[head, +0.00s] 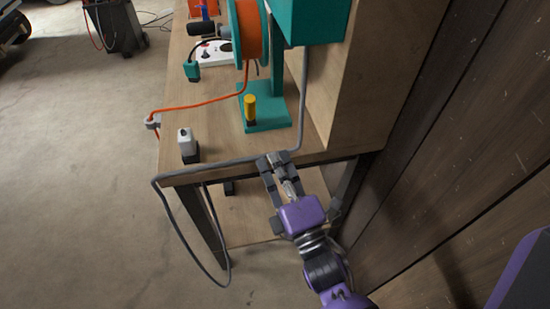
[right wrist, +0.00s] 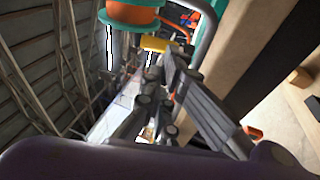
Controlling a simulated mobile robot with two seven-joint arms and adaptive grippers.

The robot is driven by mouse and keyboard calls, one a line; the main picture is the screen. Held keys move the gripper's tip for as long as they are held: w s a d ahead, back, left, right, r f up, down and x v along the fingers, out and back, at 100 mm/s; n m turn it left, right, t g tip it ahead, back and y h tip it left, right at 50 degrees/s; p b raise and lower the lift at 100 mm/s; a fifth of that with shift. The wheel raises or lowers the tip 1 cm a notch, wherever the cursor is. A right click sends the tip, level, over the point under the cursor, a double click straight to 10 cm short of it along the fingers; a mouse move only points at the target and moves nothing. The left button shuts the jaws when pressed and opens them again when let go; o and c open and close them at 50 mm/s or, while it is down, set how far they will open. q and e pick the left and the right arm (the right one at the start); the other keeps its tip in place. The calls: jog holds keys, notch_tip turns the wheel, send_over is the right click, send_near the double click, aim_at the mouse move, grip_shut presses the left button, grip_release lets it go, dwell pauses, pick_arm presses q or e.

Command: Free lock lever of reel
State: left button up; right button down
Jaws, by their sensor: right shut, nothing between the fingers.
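The reel (head: 250,30), an orange drum with teal flanges, stands on the wooden bench. A yellow lever (head: 250,106) with a dark lower part stands upright on its teal foot (head: 268,116). I take it for the lock lever. My right gripper (head: 273,160) is at the bench's front edge, below the lever in the picture and apart from it. It is shut and empty. In the right wrist view, the yellow piece (right wrist: 155,44) shows beyond the fingers, under the teal and orange reel (right wrist: 130,15). My left gripper is not in view.
A white-and-black item (head: 187,145) stands at the bench's front left. A wooden box wall (head: 365,80) rises at the right. Open floor lies left.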

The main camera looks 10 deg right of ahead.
aim_at(254, 110)
jog(key=p+x, duration=0.1)
jog(key=x, duration=0.9)
jog(key=shift+p, duration=0.4)
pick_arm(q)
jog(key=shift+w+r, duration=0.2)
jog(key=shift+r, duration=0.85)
pick_arm(e)
jog(key=shift+w, duration=0.5)
jog(key=shift+w+r+p, duration=0.4)
jog(key=shift+r+p, duration=0.1)
jog(key=shift+r, duration=0.3)
jog(key=shift+w+r, duration=0.2)
jog(key=shift+w, duration=0.1)
jog(key=shift+f, duration=0.1)
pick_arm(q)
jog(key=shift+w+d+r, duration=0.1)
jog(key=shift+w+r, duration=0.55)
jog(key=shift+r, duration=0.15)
pick_arm(e)
jog(key=shift+f, duration=0.1)
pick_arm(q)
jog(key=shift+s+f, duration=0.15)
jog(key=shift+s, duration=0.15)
